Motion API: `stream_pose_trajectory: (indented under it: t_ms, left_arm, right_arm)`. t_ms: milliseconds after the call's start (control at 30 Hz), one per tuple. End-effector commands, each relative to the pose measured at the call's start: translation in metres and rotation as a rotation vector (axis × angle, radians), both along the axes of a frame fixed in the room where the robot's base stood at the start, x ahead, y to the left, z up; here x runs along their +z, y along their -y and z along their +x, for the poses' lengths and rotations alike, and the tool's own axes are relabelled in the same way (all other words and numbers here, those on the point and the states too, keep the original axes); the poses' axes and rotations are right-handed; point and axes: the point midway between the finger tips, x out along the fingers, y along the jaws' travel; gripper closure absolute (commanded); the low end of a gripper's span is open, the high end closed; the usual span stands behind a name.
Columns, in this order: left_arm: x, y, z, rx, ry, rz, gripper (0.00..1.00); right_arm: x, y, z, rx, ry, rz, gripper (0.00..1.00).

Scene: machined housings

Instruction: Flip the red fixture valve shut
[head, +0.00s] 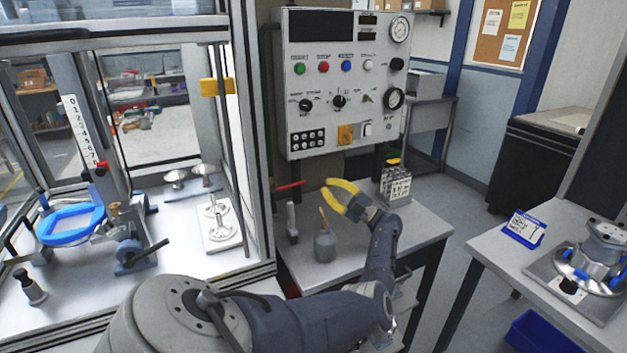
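The red valve lever (291,185) is a thin red bar near the glass enclosure's right post, below the control panel. It lies close to level, its right end tipped slightly up. My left gripper (328,187) has yellow fingers spread apart with nothing between them. It is over the small bench, a short way right of the lever's free end, fingertips pointing left toward it. I see no contact between them. The lever's pivot is partly hidden by the post. My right gripper is not in view.
A grey bottle with a thin spout (324,246) stands on the bench below the gripper, beside a small grey upright tool (292,222). A rack of small parts (396,184) stands behind. The control panel (345,85) hangs above. The enclosure post (256,150) borders the left.

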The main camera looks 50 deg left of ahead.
Motion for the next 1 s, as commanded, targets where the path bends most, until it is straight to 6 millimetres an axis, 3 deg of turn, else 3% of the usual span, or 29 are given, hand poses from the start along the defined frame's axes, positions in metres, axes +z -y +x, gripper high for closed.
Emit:
stream_pose_trajectory:
  t_ms: [300,1000]
  left_arm:
    - [0.000,0.027,0.017,0.000,0.001,0.000,1.00]
    - [0.004,0.031,0.023,-0.015,-0.010,0.018,1.00]
  right_arm:
    - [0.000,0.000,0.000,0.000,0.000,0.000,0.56]
    - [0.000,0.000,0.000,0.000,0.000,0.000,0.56]
